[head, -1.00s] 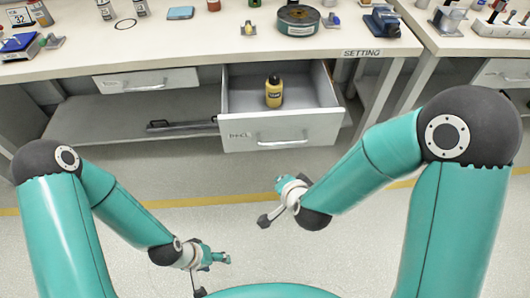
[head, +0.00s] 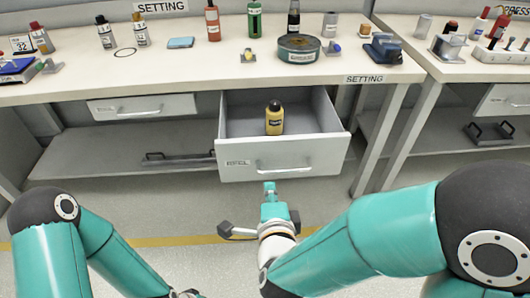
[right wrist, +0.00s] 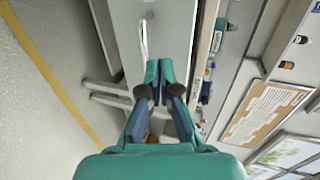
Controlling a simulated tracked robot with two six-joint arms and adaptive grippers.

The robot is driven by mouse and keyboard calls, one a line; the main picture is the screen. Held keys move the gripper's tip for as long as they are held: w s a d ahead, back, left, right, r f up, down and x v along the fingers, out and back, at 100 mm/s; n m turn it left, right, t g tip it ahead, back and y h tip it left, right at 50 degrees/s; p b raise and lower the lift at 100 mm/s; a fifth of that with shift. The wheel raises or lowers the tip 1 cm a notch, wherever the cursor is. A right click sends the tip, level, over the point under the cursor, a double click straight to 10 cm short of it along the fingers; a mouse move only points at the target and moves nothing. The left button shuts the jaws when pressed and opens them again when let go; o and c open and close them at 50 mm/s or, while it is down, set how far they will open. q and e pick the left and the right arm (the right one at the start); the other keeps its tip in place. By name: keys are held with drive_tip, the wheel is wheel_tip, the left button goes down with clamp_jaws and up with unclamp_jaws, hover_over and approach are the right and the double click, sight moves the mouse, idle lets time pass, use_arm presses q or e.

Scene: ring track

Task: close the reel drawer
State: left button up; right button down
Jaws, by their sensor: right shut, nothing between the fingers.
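The reel drawer (head: 320,150) hangs pulled out under the bench, with a grey front, a bar handle (head: 284,169) and a small label. A yellow bottle with a black cap (head: 274,118) stands upright inside it. My right gripper (head: 269,186) is shut and empty, just below and in front of the drawer front near the handle. I cannot tell whether it touches. In the right wrist view the shut fingertips (right wrist: 159,70) point toward the drawer front (right wrist: 170,25), with the handle (right wrist: 143,40) slightly left.
A second drawer (head: 140,106) to the left is nearly flush. A low shelf (head: 120,150) under the bench holds a dark-handled item (head: 180,158). The bench top (head: 150,70) carries bottles, a round reel-like tin (head: 298,48) and small tools. The floor in front is clear.

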drive_tip(key=p, duration=0.4)
approach(265, 155)
drive_tip(key=x, duration=0.5)
drive_tip(key=shift+w+f+b, duration=0.1)
drive_tip(key=shift+f+b, duration=0.25)
drive_tip(key=shift+w, duration=0.85)
use_arm(q)
wheel_tip(265, 155, up, 5)
drive_tip(key=shift+f, duration=0.15)
